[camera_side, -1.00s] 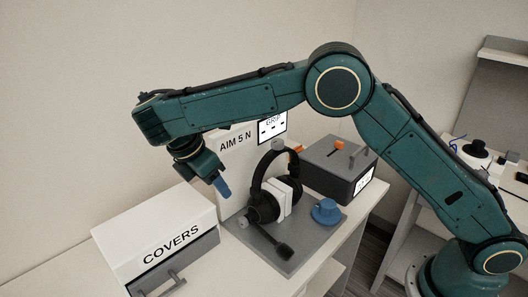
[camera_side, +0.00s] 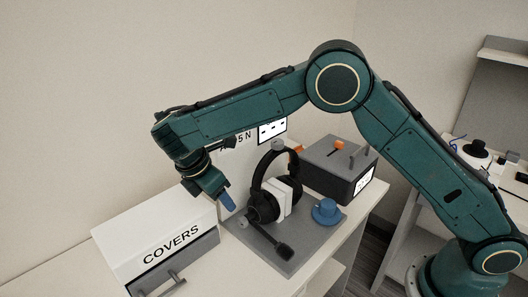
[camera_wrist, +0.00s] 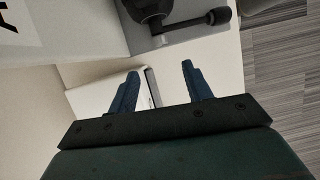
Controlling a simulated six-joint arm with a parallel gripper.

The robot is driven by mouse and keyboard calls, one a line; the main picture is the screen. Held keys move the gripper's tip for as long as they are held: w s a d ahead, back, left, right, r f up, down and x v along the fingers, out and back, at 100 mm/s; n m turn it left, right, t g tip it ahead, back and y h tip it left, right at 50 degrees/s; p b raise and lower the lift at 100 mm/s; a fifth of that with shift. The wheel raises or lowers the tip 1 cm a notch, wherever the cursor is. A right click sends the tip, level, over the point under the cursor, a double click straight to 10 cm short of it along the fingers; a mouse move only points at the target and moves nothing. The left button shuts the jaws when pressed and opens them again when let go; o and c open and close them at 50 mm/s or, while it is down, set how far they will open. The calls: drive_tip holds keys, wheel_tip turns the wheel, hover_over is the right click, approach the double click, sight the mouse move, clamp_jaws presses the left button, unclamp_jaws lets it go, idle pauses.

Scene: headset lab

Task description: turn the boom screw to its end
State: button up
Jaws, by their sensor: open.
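The black headset (camera_side: 262,187) with white pads stands on a grey base plate (camera_side: 308,243). Its microphone boom (camera_side: 265,235) reaches down toward the front of the plate. A small light knob (camera_side: 243,221) sits at the boom's upper end; I cannot tell for sure that it is the boom screw. My gripper (camera_side: 229,204) is just above and left of this knob, apart from the headset. In the wrist view my gripper (camera_wrist: 159,68) has its blue fingers spread, with nothing held. The headset's dark parts (camera_wrist: 150,8) and boom tip (camera_wrist: 219,15) show beyond the fingers.
A white and grey COVERS box (camera_side: 158,238) stands at the left. A white panel with a display (camera_side: 272,131) stands behind the headset. A blue knob-like part (camera_side: 326,211) is on the plate's right. A dark grey box (camera_side: 340,168) stands behind it.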

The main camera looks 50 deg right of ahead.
sight(240, 222)
drive_tip(key=x, duration=1.1)
drive_tip(key=shift+f, duration=0.3)
drive_tip(key=c, duration=1)
